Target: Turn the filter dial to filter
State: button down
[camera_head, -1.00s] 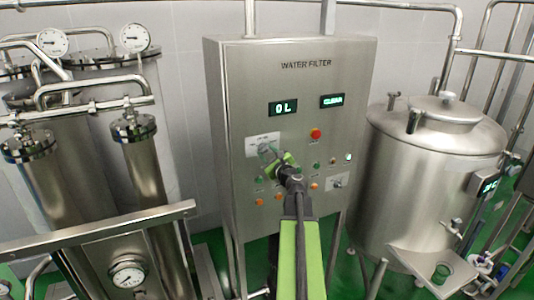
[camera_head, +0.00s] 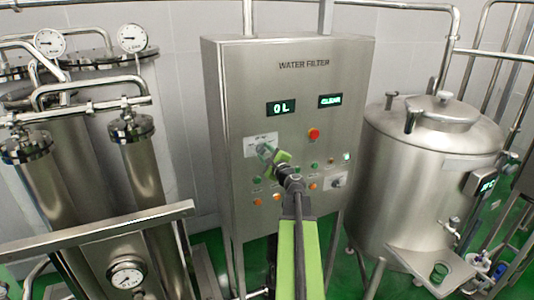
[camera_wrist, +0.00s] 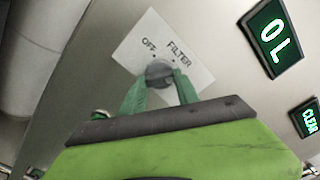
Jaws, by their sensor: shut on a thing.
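The filter dial (camera_wrist: 158,71) is a small round grey knob on a white label plate (camera_wrist: 140,42) marked OFF and FILTER. In the wrist view my gripper (camera_wrist: 160,79) has its two green fingers on either side of the knob, shut on it. The OFF mark lies above the knob, slightly left, and FILTER above right. I cannot tell clearly which mark the knob points to. In the head view my gripper (camera_head: 265,152) reaches the plate at the left of the panel and hides most of the dial.
The steel WATER FILTER panel (camera_head: 300,85) shows displays reading 0 L (camera_head: 281,107) and CLEAR (camera_head: 330,100). A red button (camera_head: 314,134) and several small buttons sit close to my gripper. Filter columns (camera_head: 140,175) stand left, a steel tank (camera_head: 430,170) right.

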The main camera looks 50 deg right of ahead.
jog(key=n, duration=0.6)
jog(key=shift+d, duration=0.1)
jog(key=shift+n, duration=0.3)
dwell(0.3)
jog(key=c, duration=0.9)
grip_release()
jog(key=shift+s, duration=0.1)
